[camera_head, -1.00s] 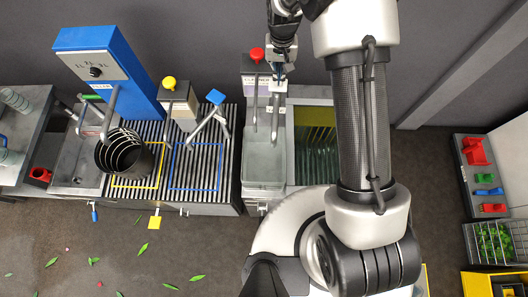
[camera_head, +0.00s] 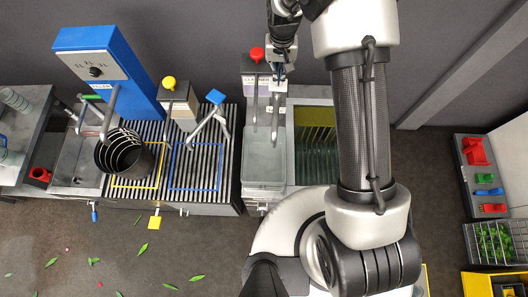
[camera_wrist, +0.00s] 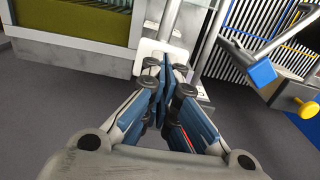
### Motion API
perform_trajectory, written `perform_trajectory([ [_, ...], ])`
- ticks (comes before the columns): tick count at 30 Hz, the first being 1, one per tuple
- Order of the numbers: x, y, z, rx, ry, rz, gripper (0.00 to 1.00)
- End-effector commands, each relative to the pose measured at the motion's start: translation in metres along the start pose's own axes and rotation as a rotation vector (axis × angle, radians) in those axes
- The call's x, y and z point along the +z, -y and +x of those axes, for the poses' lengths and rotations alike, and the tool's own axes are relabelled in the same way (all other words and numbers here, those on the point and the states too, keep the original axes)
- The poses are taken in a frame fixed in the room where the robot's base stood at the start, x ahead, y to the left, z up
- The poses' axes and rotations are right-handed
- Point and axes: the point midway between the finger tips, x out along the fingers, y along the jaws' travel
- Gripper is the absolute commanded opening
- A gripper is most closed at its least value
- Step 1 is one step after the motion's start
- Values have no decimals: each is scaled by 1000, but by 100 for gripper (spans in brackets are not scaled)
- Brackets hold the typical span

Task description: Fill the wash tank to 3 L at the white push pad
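The wash tank (camera_head: 264,165) is a clear, grey-looking basin at the centre of the bench in the head view. I cannot read its water level. Metal spouts hang over its back part. The white push pad (camera_wrist: 150,53) shows in the wrist view, just beyond my fingertips and partly hidden by them. My gripper (camera_wrist: 165,72) has its blue-padded fingers brought together, with nothing visible between them. In the head view my gripper (camera_head: 278,78) is above the back of the tank. I cannot tell whether the fingertips touch the pad.
A red knob (camera_head: 257,54) tops the dispenser behind the tank. To the left are a yellow-knobbed dispenser (camera_head: 179,100), a blue lever pad (camera_head: 215,97), a slatted rack with a black bucket (camera_head: 124,154), and a blue machine (camera_head: 108,65). A green-lined bin (camera_head: 316,120) is right of the tank.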

Motion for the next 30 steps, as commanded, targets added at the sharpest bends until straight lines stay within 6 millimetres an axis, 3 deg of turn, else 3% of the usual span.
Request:
perform_trajectory([
  [25,0,0,36,0,1,0,0],
  [30,0,0,34,0,1,0,0],
])
